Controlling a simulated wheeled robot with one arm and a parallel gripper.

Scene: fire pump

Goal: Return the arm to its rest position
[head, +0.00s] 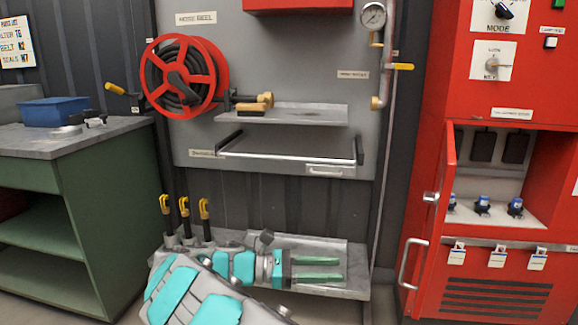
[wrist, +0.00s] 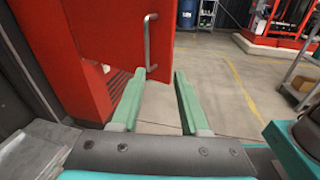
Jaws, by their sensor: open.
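My gripper (head: 318,269) is in the lower middle of the head view, with its two green fingers pointing right. The fingers are apart, with nothing between them. It appears in front of or over the low grey shelf (head: 345,290); the exact gap cannot be told. My teal and grey arm reaches in from the bottom of the head view. In the wrist view my gripper (wrist: 160,92) is open and empty, with the floor showing between its fingers.
The red cabinet (head: 480,290) stands at the right with its door (head: 427,215) open; this door also shows in the wrist view (wrist: 110,35). A hose reel (head: 183,77), a wall shelf (head: 290,114) and a green workbench (head: 85,190) are around. Yellow-handled levers (head: 184,207) stand left of the gripper.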

